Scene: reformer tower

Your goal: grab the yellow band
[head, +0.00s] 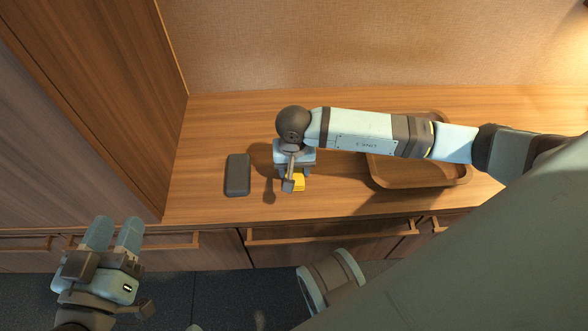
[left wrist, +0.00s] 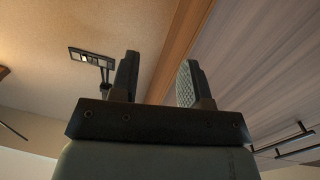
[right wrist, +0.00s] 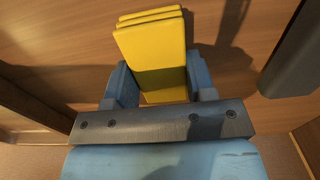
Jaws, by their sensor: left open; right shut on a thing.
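The yellow band (head: 299,182) is on the wooden counter, partly hidden in the head view by my right gripper (head: 291,180). In the right wrist view the yellow band (right wrist: 153,45) looks like a stack of flat yellow layers. It sits between the two blue fingers of my right gripper (right wrist: 159,82), which is shut on it. Whether the band touches the counter I cannot tell. My left gripper (head: 114,222) is open and empty, low at the left in front of the counter. Its two fingers (left wrist: 158,80) stand apart in the left wrist view.
A dark grey block (head: 237,175) lies on the counter left of the band; it also shows in the right wrist view (right wrist: 301,55). A wooden tray (head: 420,186) is to the right, partly under my right arm. A tall wooden cabinet (head: 90,90) bounds the left. Drawers (head: 330,250) lie below.

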